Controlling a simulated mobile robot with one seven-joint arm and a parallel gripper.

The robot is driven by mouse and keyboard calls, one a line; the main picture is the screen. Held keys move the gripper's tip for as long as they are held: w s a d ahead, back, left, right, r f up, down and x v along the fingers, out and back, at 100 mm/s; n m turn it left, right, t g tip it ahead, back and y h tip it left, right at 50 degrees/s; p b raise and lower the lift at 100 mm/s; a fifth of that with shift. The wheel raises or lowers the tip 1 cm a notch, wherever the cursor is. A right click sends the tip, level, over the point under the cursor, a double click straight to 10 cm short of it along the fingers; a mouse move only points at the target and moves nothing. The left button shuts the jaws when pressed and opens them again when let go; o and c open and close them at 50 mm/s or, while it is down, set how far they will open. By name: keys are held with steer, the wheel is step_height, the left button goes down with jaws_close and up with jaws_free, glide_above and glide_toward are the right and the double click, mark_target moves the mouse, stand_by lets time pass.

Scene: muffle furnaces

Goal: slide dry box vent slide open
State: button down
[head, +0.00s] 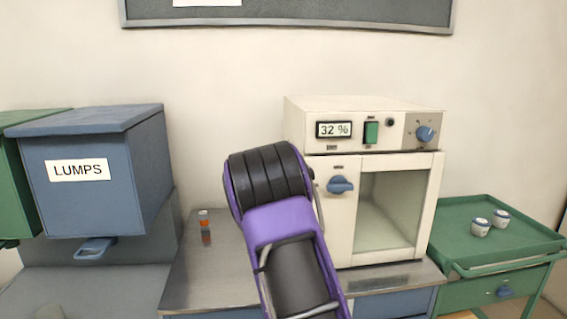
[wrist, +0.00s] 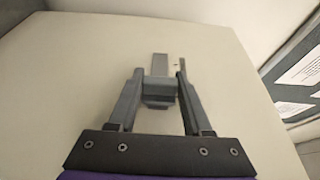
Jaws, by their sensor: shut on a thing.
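The dry box (head: 345,225) is a cream cabinet with a glass window, a blue door knob (head: 340,185) and a display (head: 334,130) reading 32 %. Its cream panel (wrist: 80,70) fills most of the wrist view. The vent slide (wrist: 159,64) is a grey strip on that panel, with a darker grey block at its near end. My gripper (wrist: 157,84) is shut on the vent slide, one finger on each side of the block. A thin dark slot shows by the right fingertip. In the head view my arm hides the gripper and the slide.
The dry box stands on a steel-topped bench (head: 215,275). A blue bin (head: 90,190) labelled LUMPS is at the left. A green cart (head: 480,255) with two small cups is at the right.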

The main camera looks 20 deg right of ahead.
steer(key=shift+f, duration=0.15)
steer(key=c, duration=0.7)
jaws_free()
steer(key=shift+s, duration=0.1)
steer(key=o, duration=0.4)
steer(key=shift+s+a, duration=0.1)
steer(key=shift+s, duration=0.05)
steer(key=v, duration=1.7)
steer(key=shift+a+b, duration=0.15)
steer(key=shift+b, duration=0.2)
